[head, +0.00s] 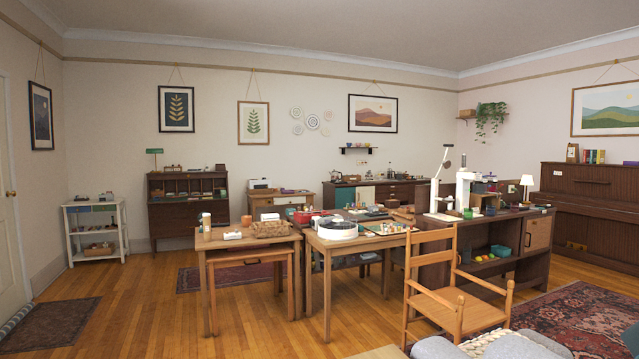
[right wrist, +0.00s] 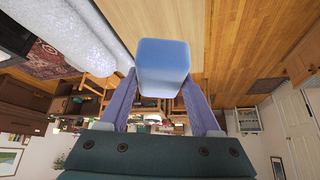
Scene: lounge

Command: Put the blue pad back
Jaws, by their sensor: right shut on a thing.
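The blue pad (right wrist: 163,62) is a light blue block with rounded edges, in the middle of the right wrist view. My right gripper (right wrist: 161,88) is shut on it, with one finger on each side. The wrist view is upside down, with the room's pictures and door low in the frame. The pad is in front of a pale wooden surface (right wrist: 135,18); I cannot tell whether it touches it. Neither gripper shows in the head view. I do not make out a place for the pad in either view.
A wooden chair (head: 458,300) stands at the front right, beside grey cushioned seating (head: 515,345). A dark desk (head: 508,232) is at the right. The floor (head: 145,315) at left is mostly clear.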

